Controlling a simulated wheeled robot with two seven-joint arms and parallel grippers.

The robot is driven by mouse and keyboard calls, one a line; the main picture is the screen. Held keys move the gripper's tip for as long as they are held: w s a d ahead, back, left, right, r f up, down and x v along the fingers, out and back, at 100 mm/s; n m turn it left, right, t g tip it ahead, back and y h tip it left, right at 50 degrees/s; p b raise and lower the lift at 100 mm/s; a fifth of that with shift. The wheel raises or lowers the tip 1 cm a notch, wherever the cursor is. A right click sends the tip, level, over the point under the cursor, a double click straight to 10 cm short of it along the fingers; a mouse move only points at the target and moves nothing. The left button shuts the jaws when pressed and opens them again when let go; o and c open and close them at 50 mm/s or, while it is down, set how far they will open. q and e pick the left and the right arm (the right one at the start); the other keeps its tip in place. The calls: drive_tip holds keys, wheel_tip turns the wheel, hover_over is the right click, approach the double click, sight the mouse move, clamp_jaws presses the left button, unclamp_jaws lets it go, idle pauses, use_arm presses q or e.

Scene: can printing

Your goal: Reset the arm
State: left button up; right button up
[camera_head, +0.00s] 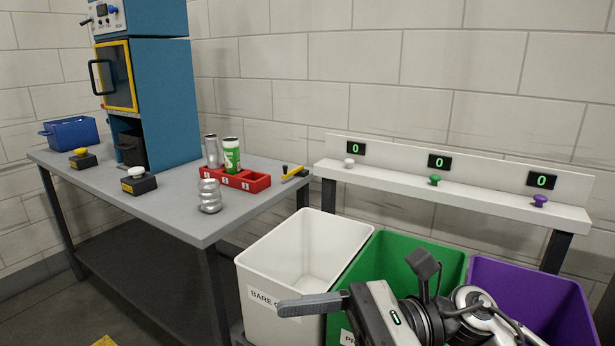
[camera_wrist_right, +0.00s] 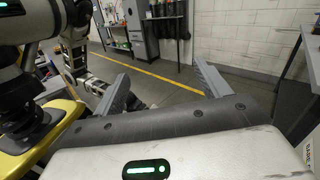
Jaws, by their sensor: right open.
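My right gripper (camera_head: 305,305) is in front of the white and green bins in the head view, with one grey finger pointing left across the white bin's front. In the right wrist view my right gripper (camera_wrist_right: 162,86) shows two fingers spread apart, with nothing between them. Floor with a yellow line shows beyond them. The arm behind it covers parts of the green bin (camera_head: 390,262) and the purple bin (camera_head: 500,272).
The white bin (camera_head: 290,245) is empty where visible. A grey table (camera_head: 190,215) holds a blue machine (camera_head: 165,100), a red rack (camera_head: 245,181) with cans, a ridged silver can (camera_head: 210,196) and two button boxes. A white shelf (camera_head: 460,196) has three buttons and displays reading 0.

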drive_tip(key=w+d+f+n+t+h, duration=0.25)
drive_tip(key=n+t, duration=0.45)
drive_tip(key=n, duration=0.4)
drive_tip(key=w+d+f+n+t+h, duration=0.2)
drive_tip(key=f+n+t, duration=0.2)
drive_tip(key=n+t, duration=0.55)
drive_tip(key=w+d+f+n+t+h, duration=0.3)
drive_tip(key=n+t, duration=0.2)
drive_tip(key=n, duration=0.8)
drive_tip(key=s+d+f+m+g+h, duration=0.3)
drive_tip(key=s+f+m, duration=0.3)
drive_tip(key=f+m, duration=0.2)
drive_tip(key=s+d+f+m+g+h, duration=0.3)
drive_tip(key=s+f+m, duration=0.3)
drive_tip(key=f+m, duration=0.3)
wheel_tip(320, 180, down, 4)
drive_tip(key=shift+s+d+f+g+h, duration=0.2)
drive_tip(key=shift+g+h, duration=0.25)
drive_tip(key=shift+h, duration=0.4)
